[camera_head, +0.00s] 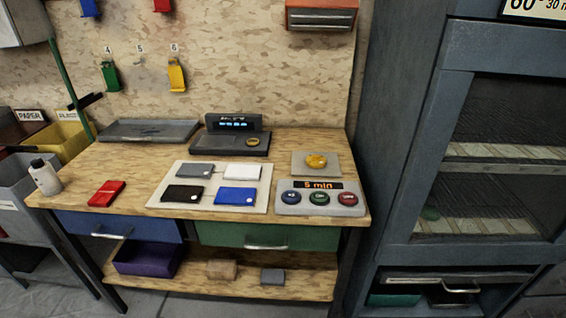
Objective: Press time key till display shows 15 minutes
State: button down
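A grey key panel (320,208) lies at the front right corner of the wooden workbench. Its dark display (318,185) shows "5 min" in orange. Below the display are three round keys in a row: a blue key (292,197), a green key (319,198) and a red key (347,199). The labels on the keys are too small to read, so I cannot tell which is the time key. My gripper is not in view.
Behind the panel, a yellow lump (316,161) sits on a grey plate. A white board (259,196) with several coloured blocks lies left of the panel. A scale-like device (234,140) stands behind. A tall dark cabinet (400,140) rises close on the right.

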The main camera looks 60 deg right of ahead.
aim_at(291, 196)
jog(key=l+z, duration=0.1)
jog(key=z, duration=0.9)
jog(key=i+j, duration=0.05)
